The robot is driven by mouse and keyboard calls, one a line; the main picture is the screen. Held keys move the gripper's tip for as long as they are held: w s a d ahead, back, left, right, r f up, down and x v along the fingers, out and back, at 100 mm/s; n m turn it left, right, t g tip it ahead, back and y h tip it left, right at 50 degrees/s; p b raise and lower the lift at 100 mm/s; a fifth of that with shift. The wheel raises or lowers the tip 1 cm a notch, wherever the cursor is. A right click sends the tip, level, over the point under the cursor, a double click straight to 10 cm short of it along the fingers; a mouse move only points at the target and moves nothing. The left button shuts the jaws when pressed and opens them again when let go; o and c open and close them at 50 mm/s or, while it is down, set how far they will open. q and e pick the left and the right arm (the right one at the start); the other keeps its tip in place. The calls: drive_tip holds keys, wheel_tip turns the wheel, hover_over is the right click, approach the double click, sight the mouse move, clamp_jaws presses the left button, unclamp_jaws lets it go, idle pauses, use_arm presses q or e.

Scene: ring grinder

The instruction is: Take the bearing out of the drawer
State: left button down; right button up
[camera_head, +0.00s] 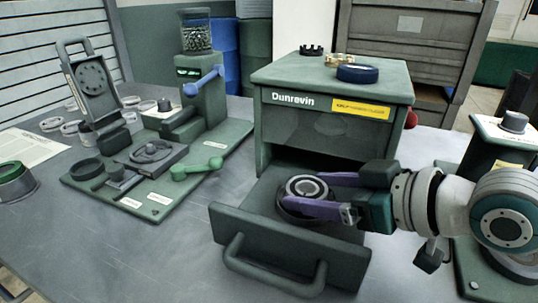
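The bearing (306,187), a round ring with a shiny inner race and dark outer wall, sits in the pulled-out drawer (290,246) of the dark green Dunrevin cabinet (330,118). My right gripper (302,192) reaches in from the right. Its two purple fingers are apart, one at the far side of the bearing and one across its near side, hiding part of it. I cannot tell whether they press on the bearing. The bearing appears low in the drawer; whether it touches the floor is not clear. My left gripper is not in view.
The drawer handle (275,279) juts toward the front. A blue ring (357,74) and other small parts lie on the cabinet top. Bare table lies front left.

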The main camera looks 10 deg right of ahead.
drive_tip(key=c, duration=1)
drive_tip(key=shift+c, duration=0.7)
drive_tip(key=shift+r, duration=0.15)
